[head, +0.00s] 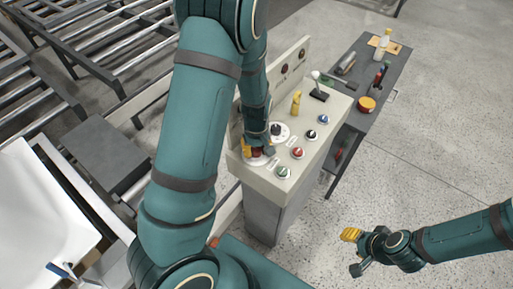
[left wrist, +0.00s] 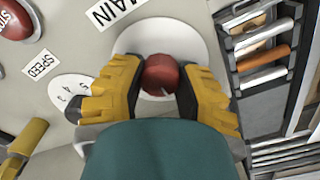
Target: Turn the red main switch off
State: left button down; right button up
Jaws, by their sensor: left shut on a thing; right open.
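The red main switch (left wrist: 161,76) is a round knob with a pale line on its edge. It sits on a white round plate (left wrist: 190,35) beside a label reading MAIN (left wrist: 116,12). My left gripper (left wrist: 160,92) is shut on the knob, with a yellow finger on each side. In the head view my left gripper (head: 258,153) is at the near left corner of the control panel (head: 315,146), and the fingers mostly hide the knob. My right gripper (head: 352,252) is open and empty, over the floor to the right of the panel.
The panel carries a black knob on a white dial (head: 278,131), a yellow lever (head: 296,103), a black-based joystick (head: 319,92) and several coloured buttons. A dark bench (head: 375,75) with tools stands behind it. Roller conveyors (head: 110,35) lie left. Floor at right is clear.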

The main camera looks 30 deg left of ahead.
aim_at(257, 149)
pick_arm(q)
jog(key=shift+s+f, duration=0.1)
jog(key=shift+s, duration=0.1)
jog(key=c, duration=0.6)
grip_release()
jog(key=shift+o, duration=0.2)
jog(key=shift+w, duration=0.1)
jog(key=shift+r, duration=0.2)
jog(key=shift+w+r, duration=0.1)
jog(key=shift+r, duration=0.2)
notch_tip(257, 149, up, 11)
